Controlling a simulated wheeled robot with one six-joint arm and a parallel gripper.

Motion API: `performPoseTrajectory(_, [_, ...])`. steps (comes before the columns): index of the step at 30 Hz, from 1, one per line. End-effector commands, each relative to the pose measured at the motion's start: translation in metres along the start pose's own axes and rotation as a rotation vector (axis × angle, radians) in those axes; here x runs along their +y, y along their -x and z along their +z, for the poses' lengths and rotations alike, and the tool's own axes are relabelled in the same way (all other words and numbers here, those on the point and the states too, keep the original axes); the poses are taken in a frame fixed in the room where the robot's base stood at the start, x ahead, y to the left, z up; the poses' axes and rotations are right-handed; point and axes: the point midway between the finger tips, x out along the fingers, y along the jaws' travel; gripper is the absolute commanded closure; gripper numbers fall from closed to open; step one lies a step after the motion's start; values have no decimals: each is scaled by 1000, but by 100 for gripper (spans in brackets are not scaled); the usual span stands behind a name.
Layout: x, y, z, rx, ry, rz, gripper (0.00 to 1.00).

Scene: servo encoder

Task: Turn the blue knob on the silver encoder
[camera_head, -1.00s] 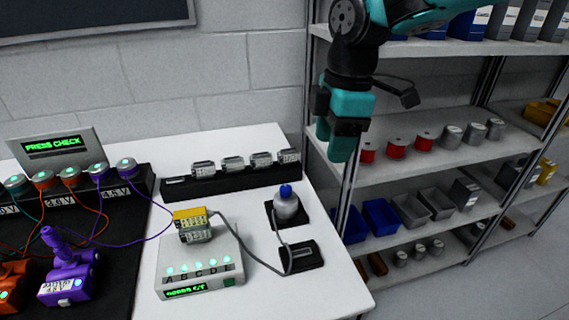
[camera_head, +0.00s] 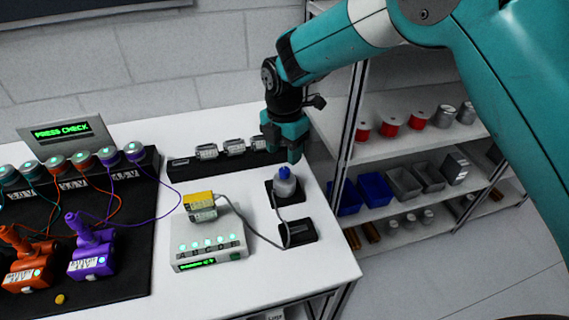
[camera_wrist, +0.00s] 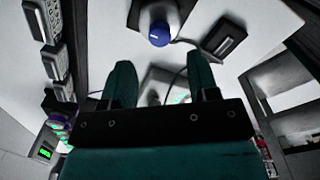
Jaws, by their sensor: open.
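The silver encoder (camera_head: 285,189) stands upright on a black square pad at the right part of the white table, with its blue knob (camera_head: 284,172) on top. In the wrist view the blue knob (camera_wrist: 159,34) shows a light mark and sits beyond the fingertips, with the silver body (camera_wrist: 152,14) behind it. My gripper (camera_head: 290,158) is open and empty, just above and behind the knob in the head view. In the wrist view my gripper (camera_wrist: 162,75) has its two teal fingers apart, with the knob outside the gap. I see no contact.
A grey box (camera_head: 208,248) with lettered lights and a yellow-topped connector (camera_head: 199,203) stands left of the encoder. A cable runs to a black socket (camera_head: 297,233). A black rack (camera_head: 181,170) with silver modules lies behind. Shelves stand to the right.

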Motion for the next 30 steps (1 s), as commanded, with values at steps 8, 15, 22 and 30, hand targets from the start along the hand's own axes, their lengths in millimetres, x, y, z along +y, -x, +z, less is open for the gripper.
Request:
performPoseTrajectory(8, [0, -47, 0, 1, 0, -1, 45])
performPoseTrajectory(15, [0, -60, 0, 0, 0, 1, 45])
performPoseTrajectory(22, [0, -60, 0, 0, 0, 1, 48])
performPoseTrajectory(30, [0, -60, 0, 0, 0, 1, 95])
